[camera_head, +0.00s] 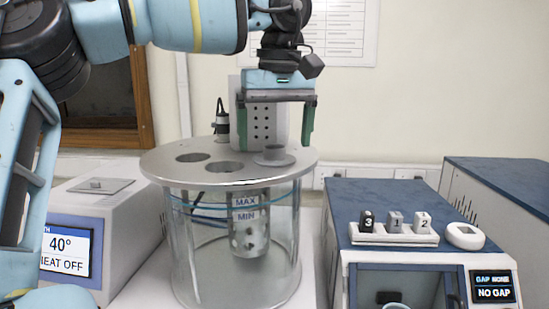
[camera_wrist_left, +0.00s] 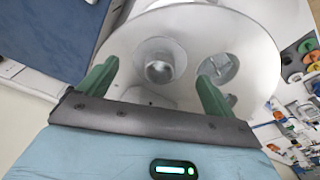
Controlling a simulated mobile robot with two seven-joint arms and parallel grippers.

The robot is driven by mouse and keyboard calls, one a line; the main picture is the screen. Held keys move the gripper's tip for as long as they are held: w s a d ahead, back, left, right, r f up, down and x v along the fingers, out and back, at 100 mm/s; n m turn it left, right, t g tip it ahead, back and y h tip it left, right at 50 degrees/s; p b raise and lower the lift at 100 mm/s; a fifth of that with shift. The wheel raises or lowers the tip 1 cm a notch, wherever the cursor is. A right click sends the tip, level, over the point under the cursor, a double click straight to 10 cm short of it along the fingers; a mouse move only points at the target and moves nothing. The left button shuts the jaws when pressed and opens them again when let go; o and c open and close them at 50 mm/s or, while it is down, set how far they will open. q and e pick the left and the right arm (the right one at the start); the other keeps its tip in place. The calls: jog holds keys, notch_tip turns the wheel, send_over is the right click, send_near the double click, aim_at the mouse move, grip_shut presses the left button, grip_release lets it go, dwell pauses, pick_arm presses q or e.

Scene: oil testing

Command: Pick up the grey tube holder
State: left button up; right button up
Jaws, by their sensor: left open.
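The grey tube holder (camera_head: 275,156) is a small flanged collar with a round opening. It sits on the metal lid (camera_head: 170,163) of a clear glass bath, at the lid's right side. In the left wrist view the holder (camera_wrist_left: 160,62) shows between the fingers, its opening facing the camera. My left gripper (camera_head: 274,141) points down above the holder, its two green fingers wide apart on either side. It is open and empty; in the left wrist view the fingertips (camera_wrist_left: 158,72) frame the holder. I cannot tell whether the fingers touch it. My right gripper is not in view.
The lid has two open round holes (camera_head: 224,167) left of the holder. A motor unit with a perforated plate (camera_head: 265,115) stands behind. A heater box (camera_head: 65,262) is at left. A blue-topped machine (camera_head: 335,215) with numbered blocks (camera_head: 395,223) and a white round device (camera_head: 464,236) is at right.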

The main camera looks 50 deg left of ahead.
pick_arm(q)
notch_tip(320, 180, down, 2)
jog(key=shift+w+a, duration=0.1)
jog(key=shift+a, duration=0.05)
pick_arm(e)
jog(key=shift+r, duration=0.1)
pick_arm(q)
jog(key=c, duration=1)
jog(key=shift+c, duration=0.2)
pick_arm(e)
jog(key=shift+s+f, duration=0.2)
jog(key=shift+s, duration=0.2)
pick_arm(q)
jog(key=shift+r, duration=0.2)
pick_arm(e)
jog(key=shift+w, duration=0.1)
